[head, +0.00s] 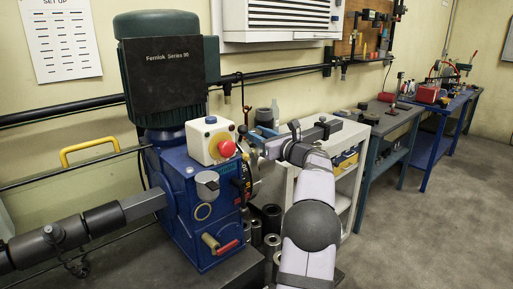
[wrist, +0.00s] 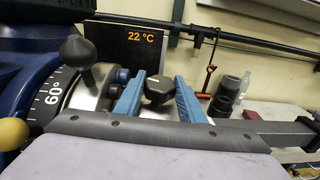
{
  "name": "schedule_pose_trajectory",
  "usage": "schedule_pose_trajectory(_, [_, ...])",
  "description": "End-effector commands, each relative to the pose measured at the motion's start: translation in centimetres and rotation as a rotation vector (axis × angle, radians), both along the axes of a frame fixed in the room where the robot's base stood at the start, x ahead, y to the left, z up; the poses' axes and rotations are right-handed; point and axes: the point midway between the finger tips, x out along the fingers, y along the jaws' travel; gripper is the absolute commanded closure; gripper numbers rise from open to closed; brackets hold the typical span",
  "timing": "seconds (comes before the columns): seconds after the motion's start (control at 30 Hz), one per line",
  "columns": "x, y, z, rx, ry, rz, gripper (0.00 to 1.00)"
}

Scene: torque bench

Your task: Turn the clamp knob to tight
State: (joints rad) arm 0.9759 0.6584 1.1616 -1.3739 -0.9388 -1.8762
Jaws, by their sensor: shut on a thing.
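The clamp knob (wrist: 158,90) is a dark, faceted knob with a small pale mark on top, seen in the wrist view. The two blue fingers of my gripper (wrist: 161,97) stand on either side of it and are shut on it. In the head view my gripper (head: 257,145) is at the right side of the blue machine (head: 205,240), and the knob is hard to make out there. The word for tight is not readable in either view.
A black ball handle (wrist: 77,50) and a yellow ball (wrist: 12,133) are left of my gripper. A red button (head: 227,148) sits on a cream box. Dark metal cylinders (head: 271,215) stand below my arm. A display (wrist: 130,45) reads 22 °C. The floor at right is clear.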

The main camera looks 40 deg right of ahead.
Motion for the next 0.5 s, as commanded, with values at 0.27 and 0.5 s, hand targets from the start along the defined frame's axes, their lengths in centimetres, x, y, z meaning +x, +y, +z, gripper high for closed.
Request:
schedule_pose_trajectory(0.27, [0.03, 0.16, -0.35, 0.017, -0.002, -0.106, 0.87])
schedule_pose_trajectory(0.5, [0.03, 0.12, -0.08, 0.028, -0.002, -0.167, 0.87])
